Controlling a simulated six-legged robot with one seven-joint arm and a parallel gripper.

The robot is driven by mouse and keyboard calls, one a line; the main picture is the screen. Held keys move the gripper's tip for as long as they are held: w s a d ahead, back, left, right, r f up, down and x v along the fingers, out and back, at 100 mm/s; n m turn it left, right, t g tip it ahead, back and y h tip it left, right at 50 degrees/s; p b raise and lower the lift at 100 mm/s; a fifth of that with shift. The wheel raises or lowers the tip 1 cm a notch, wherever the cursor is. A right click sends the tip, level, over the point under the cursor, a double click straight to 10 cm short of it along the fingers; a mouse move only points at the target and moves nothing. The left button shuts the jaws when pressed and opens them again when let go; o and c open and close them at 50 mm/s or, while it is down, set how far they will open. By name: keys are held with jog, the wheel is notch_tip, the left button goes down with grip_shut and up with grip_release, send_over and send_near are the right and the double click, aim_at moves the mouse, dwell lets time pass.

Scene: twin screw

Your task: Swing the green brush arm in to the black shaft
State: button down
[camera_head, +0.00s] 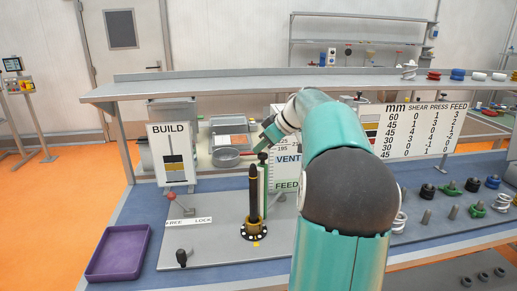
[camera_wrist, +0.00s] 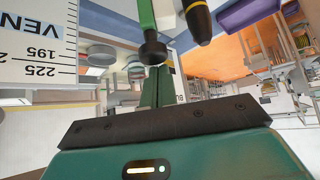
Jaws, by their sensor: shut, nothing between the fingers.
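The black shaft (camera_head: 254,197) stands upright in a gold collar on a dark flange, on the grey plate. Its pointed tip with a yellow band (camera_wrist: 197,20) shows at the top of the wrist view. The green brush arm (camera_head: 262,178) stands close to the right of the shaft, a narrow upright strip with a black knob on top. In the wrist view the green bar (camera_wrist: 147,18) ends in the black knob, apart from the shaft. My gripper (camera_head: 266,143) is just above the knob. Its green fingers (camera_wrist: 155,82) are shut and empty, close to the knob; contact is unclear.
A VENT/FEED scale board (camera_head: 287,172) stands right behind the brush arm. A BUILD sign (camera_head: 170,154), a red-knobbed lever (camera_head: 173,198) and a purple tray (camera_head: 119,252) are to the left. Several springs and rings stand on the right. The plate's front left is mostly clear.

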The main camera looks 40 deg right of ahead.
jog(key=v, duration=1.2)
jog(key=shift+s+r, duration=0.2)
jog(key=shift+s, duration=0.05)
